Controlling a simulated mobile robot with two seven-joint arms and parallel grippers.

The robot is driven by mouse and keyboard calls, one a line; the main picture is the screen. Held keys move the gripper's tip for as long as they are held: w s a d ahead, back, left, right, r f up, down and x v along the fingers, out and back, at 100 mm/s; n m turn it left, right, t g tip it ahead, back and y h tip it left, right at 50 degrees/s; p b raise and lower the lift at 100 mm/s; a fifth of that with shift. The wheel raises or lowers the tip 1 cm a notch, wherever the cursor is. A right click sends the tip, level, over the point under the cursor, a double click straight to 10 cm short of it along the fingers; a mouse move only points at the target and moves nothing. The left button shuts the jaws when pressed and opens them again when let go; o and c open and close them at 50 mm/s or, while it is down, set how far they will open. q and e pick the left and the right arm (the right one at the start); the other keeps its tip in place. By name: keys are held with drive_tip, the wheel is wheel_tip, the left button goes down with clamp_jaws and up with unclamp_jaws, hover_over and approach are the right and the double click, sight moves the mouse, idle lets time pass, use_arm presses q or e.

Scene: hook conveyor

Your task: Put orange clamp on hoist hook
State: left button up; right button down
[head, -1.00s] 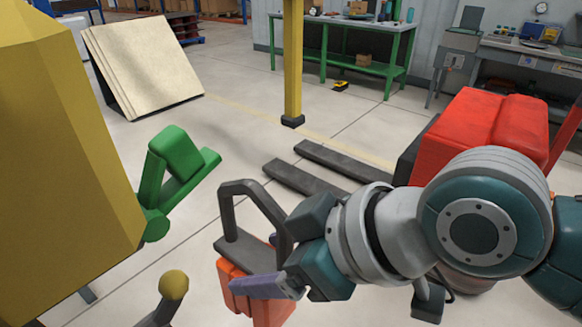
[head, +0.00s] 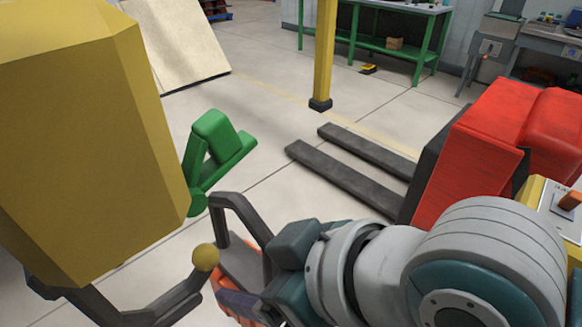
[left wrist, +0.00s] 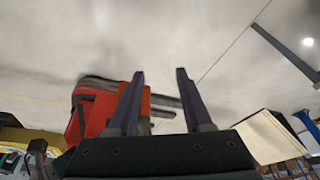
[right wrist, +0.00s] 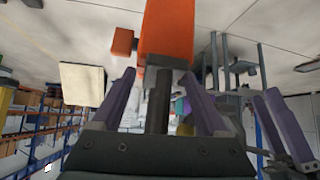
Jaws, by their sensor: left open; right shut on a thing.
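The orange clamp (head: 225,283) has a dark grey loop handle (head: 238,205) on top. My right gripper (head: 245,297) is shut on it; the right wrist view shows a grey bar between the purple fingers (right wrist: 160,100) and the orange body (right wrist: 167,40) beyond. The hoist hook (head: 165,306) is a dark curved bar with a yellow ball tip (head: 205,257), below the yellow hoist block (head: 90,150). The ball overlaps the loop's lower left in the head view; I cannot tell whether they touch. My left gripper (left wrist: 160,102) is open and empty, outside the head view.
A green latch-like part (head: 213,150) sticks out from the right of the yellow block, just above the loop. A red pallet truck (head: 480,150) with dark forks (head: 350,172) stands at the right. A yellow post (head: 325,55) and green bench (head: 385,42) are farther back.

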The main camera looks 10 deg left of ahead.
drive_tip(key=shift+s+a+r, duration=0.15)
drive_tip(key=shift+s+a, duration=0.7)
drive_tip(key=shift+s+a+p, duration=0.5)
drive_tip(key=shift+s+a, duration=0.35)
drive_tip(key=shift+s, duration=0.2)
drive_tip(key=shift+s+a+p, duration=0.5)
drive_tip(key=shift+s+a, duration=0.3)
drive_tip(key=shift+s, duration=0.25)
drive_tip(key=shift+s+a+p, duration=0.1)
drive_tip(key=shift+s+p, duration=0.25)
drive_tip(key=shift+f, duration=0.35)
drive_tip(key=shift+f+b, duration=1.05)
drive_tip(key=shift+f, duration=0.1)
drive_tip(key=shift+f+b, duration=0.75)
drive_tip(key=shift+f, duration=0.35)
